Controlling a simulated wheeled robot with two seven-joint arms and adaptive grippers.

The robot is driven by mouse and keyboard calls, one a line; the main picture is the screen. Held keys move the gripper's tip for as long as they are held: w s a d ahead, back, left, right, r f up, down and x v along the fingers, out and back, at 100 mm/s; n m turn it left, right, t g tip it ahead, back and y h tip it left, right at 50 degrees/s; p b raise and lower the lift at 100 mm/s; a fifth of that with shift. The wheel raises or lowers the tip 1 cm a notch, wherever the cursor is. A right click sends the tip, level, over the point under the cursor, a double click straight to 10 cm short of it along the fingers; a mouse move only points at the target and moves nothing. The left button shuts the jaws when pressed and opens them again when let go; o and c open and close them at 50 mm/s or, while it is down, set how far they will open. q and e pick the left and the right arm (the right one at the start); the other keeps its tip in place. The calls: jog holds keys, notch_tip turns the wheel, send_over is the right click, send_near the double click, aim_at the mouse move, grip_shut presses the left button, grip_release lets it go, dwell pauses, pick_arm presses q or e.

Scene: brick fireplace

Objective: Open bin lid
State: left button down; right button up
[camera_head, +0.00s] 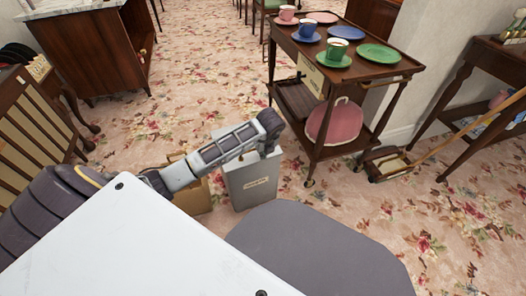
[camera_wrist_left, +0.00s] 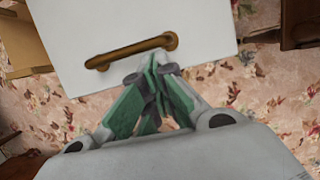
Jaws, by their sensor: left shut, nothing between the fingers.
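The bin (camera_head: 252,186) is a pale grey box with a small label on its front, standing on the flowered carpet near the middle of the head view. Its white lid (camera_wrist_left: 105,28) fills the upper part of the left wrist view and looks closed. A brass bar handle (camera_wrist_left: 130,50) lies across the lid. My left gripper (camera_wrist_left: 157,64) is shut and empty, its green-padded fingertips close to the handle's right half. I cannot tell whether they touch it. In the head view my left arm covers part of the bin's top. My right gripper is not in view.
A brown box (camera_head: 195,196) stands against the bin's left side. A wooden trolley (camera_head: 309,150) with cups and plates stands close behind on the right. A carpet sweeper (camera_head: 385,163) lies farther right. Open carpet (camera_head: 190,60) lies behind the bin.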

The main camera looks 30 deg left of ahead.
pick_arm(q)
jog(key=shift+b+x, duration=0.35)
jog(key=shift+x, duration=0.6)
jog(key=shift+r, duration=0.15)
jog(key=shift+w+a+r+g+h+p, duration=0.15)
jog(key=shift+r+g+h+p, duration=0.15)
jog(key=shift+r+h+p, duration=0.45)
jog(key=shift+p, duration=0.4)
